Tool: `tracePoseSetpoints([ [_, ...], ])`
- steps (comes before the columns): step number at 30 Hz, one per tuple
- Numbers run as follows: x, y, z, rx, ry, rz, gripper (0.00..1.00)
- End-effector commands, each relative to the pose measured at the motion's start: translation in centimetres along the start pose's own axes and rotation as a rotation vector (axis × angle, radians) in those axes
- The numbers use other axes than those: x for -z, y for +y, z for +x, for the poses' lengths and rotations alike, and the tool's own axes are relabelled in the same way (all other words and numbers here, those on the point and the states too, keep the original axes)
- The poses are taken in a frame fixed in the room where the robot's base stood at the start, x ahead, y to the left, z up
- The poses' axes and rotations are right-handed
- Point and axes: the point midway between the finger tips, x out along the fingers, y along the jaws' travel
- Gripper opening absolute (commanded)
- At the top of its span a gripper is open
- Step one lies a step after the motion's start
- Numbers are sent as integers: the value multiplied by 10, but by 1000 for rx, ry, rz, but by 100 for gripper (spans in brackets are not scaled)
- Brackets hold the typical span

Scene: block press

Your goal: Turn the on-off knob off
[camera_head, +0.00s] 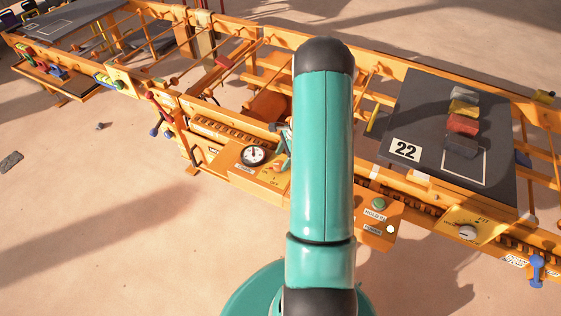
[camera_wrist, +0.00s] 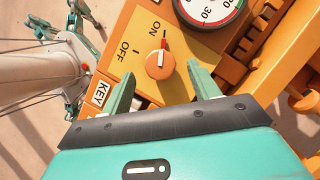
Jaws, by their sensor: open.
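The on-off knob (camera_wrist: 160,65) is a round orange knob on a yellow panel in the wrist view. Its red-tipped pointer is turned toward the ON label (camera_wrist: 155,27). The OFF label (camera_wrist: 124,50) is to the left, beside a dark tick. My gripper (camera_wrist: 163,88) is open, with one teal finger on each side of the knob's lower part. The fingers look apart from the knob; their height over the panel is hard to tell. In the head view, the yellow panel (camera_head: 273,181) shows just left of my arm, which hides most of my gripper.
A round gauge (camera_head: 254,154) sits close to the knob. A KEY label (camera_wrist: 101,93) is left of it. A green button (camera_head: 379,203) and a white dial (camera_head: 467,232) are right of my arm. Several blocks (camera_head: 463,125) lie on a dark board (camera_head: 417,110).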

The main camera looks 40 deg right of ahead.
Motion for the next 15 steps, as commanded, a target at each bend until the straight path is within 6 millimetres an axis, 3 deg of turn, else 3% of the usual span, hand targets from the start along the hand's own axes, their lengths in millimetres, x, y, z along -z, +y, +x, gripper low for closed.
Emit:
tracePoseSetpoints([
  [6,0,0,24,-1,-1,0,61],
  [15,0,0,27,1,0,-1,61],
])
